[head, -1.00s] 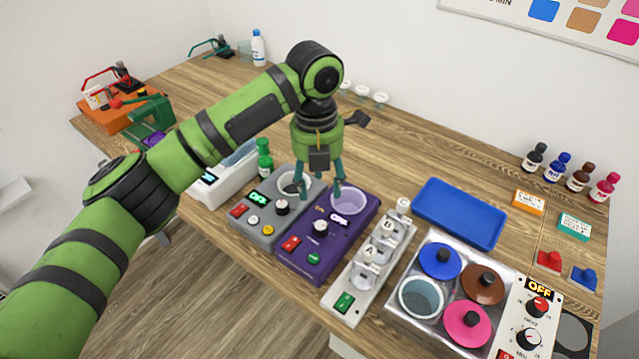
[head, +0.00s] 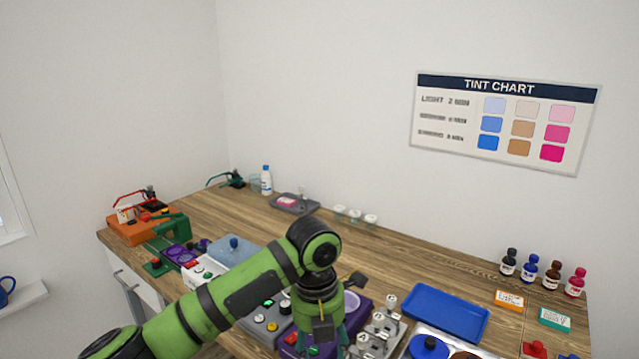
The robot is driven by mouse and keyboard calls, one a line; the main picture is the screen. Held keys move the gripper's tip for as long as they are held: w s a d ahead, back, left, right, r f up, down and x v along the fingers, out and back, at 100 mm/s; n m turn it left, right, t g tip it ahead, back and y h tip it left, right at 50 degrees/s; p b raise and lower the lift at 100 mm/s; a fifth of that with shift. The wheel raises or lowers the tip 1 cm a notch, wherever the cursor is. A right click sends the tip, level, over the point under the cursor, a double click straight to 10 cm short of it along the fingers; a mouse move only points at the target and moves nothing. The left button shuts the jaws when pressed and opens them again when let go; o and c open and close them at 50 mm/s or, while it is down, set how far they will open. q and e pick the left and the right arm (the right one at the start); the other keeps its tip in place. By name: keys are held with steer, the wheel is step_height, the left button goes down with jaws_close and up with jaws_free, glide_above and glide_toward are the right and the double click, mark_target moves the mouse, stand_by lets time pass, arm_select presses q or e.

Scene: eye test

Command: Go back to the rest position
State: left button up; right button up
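My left gripper (head: 321,347) hangs pointing down at the bottom middle of the head view, above the purple device (head: 358,305) on the wooden bench (head: 420,268). Its two teal fingers stand apart, with nothing seen between them. The fingertips are near the bottom edge of the picture. The green arm reaches in from the lower left with its elbow raised. My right gripper is not in view.
Beside the gripper are a grey device (head: 262,318) and a clear-cupped rack (head: 378,335). A blue tray (head: 446,312) lies to the right, with several small bottles (head: 530,267) behind. An orange unit (head: 135,230) stands far left.

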arm_select(q)
steer(key=s+d+f+n+t+h, duration=0.1)
steer(key=s+f+n+h, duration=0.1)
steer(key=s+f+n, duration=0.4)
steer(key=s+f+n+h, duration=0.2)
steer(key=s+f+n, duration=0.1)
steer(key=f+n, duration=0.65)
steer(key=s+a+f+n+t+y, duration=0.1)
steer(key=s+a+f+n+y, duration=0.1)
steer(key=s+a+n, duration=0.7)
steer(key=s+a+f+n+t+y, duration=0.2)
steer(key=s+a+n, duration=0.3)
steer(key=a+n, duration=0.75)
step_height(320, 180, down, 25)
steer(key=s+n+g+b, duration=0.1)
steer(key=s+g, duration=0.1)
steer(key=s, duration=0.1)
steer(key=s+a+f+g, duration=0.1)
steer(key=s+a+f, duration=0.1)
steer(key=s+f, duration=1.2)
steer(key=shift+s+y+b, duration=0.3)
steer(key=shift+s+b, duration=0.05)
steer(key=shift+b, duration=0.05)
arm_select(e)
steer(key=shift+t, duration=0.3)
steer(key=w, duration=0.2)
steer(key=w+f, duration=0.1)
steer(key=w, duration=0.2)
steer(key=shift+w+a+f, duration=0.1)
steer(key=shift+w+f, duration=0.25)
